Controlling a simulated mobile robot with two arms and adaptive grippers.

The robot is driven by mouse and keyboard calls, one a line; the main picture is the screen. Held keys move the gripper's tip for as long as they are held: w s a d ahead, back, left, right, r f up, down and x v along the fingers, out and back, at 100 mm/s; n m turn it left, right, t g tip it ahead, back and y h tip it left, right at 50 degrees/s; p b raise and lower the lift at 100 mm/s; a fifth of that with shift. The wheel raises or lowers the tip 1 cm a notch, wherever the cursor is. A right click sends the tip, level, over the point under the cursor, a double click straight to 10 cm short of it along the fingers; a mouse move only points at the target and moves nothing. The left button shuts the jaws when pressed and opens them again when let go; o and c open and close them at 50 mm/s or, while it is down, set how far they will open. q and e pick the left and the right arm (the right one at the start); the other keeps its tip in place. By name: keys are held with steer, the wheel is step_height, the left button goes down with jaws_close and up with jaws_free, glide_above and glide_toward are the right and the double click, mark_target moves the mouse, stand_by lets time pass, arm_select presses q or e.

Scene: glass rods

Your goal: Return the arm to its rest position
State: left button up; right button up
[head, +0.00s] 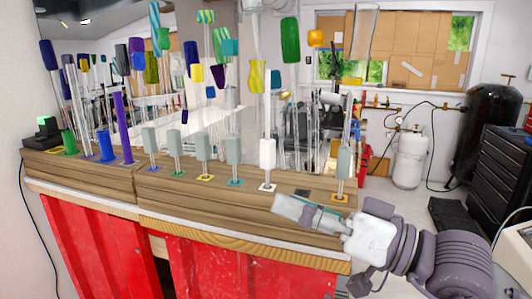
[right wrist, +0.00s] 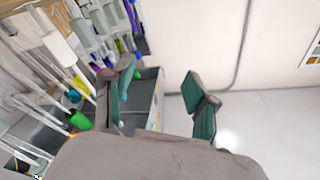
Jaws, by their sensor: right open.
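My right gripper (head: 320,222) is in front of the wooden bench top at its right end, reaching in from the lower right. In the right wrist view my right gripper (right wrist: 160,80) has two fingers with teal pads spread apart, with nothing held between them. Glass rods with coloured sleeves stand along the bench. A white-sleeved rod (head: 267,153) and a grey-sleeved rod (head: 343,160) stand behind the gripper. My left gripper is not in view.
The wooden bench top (head: 205,192) has red panels (head: 225,268) below. Several rods crowd its back. A white tank (head: 409,158), a black tank (head: 488,115) and a dark drawer cabinet (head: 503,165) stand at right.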

steer(key=s+d+r+m+t+y, duration=0.1)
steer(key=s+r+m+y, duration=0.3)
steer(key=m, duration=0.8)
steer(key=w+d+f+m+t+h, duration=0.15)
steer(key=d+m+t+h, duration=0.25)
steer(key=m+t, duration=0.5)
steer(key=w+d+f+m+t+h, duration=0.15)
steer(key=d+m+t+h, duration=0.25)
steer(key=m, duration=1)
steer(key=w+d+f+m+g+h, duration=0.25)
steer(key=d+f+m+h, duration=0.35)
steer(key=f+m+h, duration=0.6)
steer(key=w+d+f+m+g+h, duration=0.1)
steer(key=d+f+m+g+h, duration=0.3)
steer(key=f+m, duration=0.85)
steer(key=s+d+f+m+g, duration=0.1)
steer(key=s+f+m+g, duration=0.65)
steer(key=f+m, duration=0.45)
steer(key=s+a+f+m+g+y, duration=0.35)
steer(key=s+f+m+g, duration=0.2)
steer(key=s+f, duration=0.75)
step_height(320, 180, down, 22)
steer(key=s+g, duration=0.2)
steer(key=s+d+f+n, duration=0.1)
steer(key=s+d+f, duration=0.1)
steer(key=s+f, duration=1.5)
steer(key=shift+d+f+g+h, duration=0.3)
steer(key=shift+d+g+h, duration=0.05)
steer(key=shift+d+h, duration=0.1)
